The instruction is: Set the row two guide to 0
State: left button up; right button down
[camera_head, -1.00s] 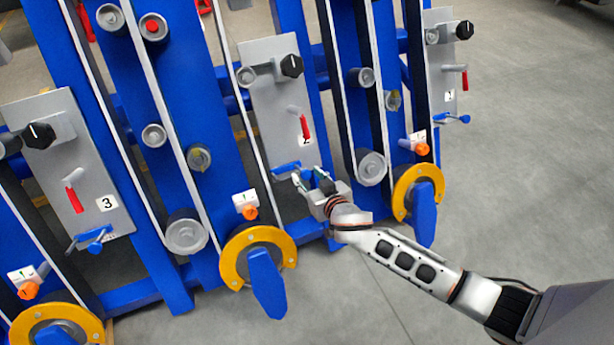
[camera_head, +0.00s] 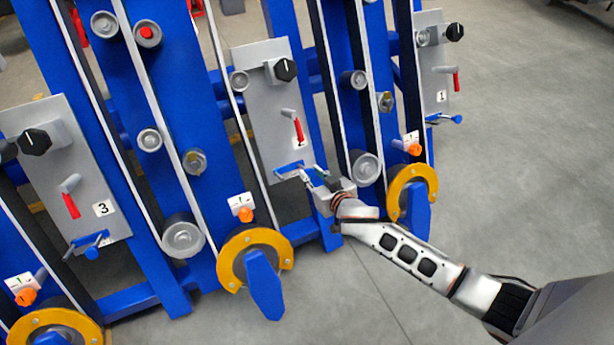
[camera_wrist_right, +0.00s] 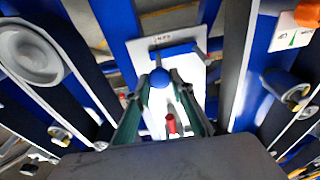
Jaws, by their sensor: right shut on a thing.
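The row two panel (camera_head: 262,110) is a grey plate with a black knob, a red handle and a partly hidden number label. At its lower end is the blue row two guide (camera_head: 288,168). In the right wrist view the guide's blue bar (camera_wrist_right: 178,50) lies across a marked slot, and its round blue knob (camera_wrist_right: 160,77) points toward the camera. My right gripper (camera_head: 313,177) is at this guide. In the wrist view its green-padded fingers (camera_wrist_right: 161,88) are closed on the knob from both sides. The scale marks are too small to read. My left gripper is not in view.
Row three's panel (camera_head: 95,150) is at left and row one's (camera_head: 435,65) at right, each with its own blue guide. A yellow ring wheel (camera_head: 228,262) and another wheel (camera_head: 432,178) flank my right arm low down. Grey floor (camera_head: 540,150) is open at right.

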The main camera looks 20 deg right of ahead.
jog(key=shift+d, duration=0.3)
jog(key=c, duration=1.8)
grip_release()
jog(key=shift+o, duration=0.2)
jog(key=v, duration=1.2)
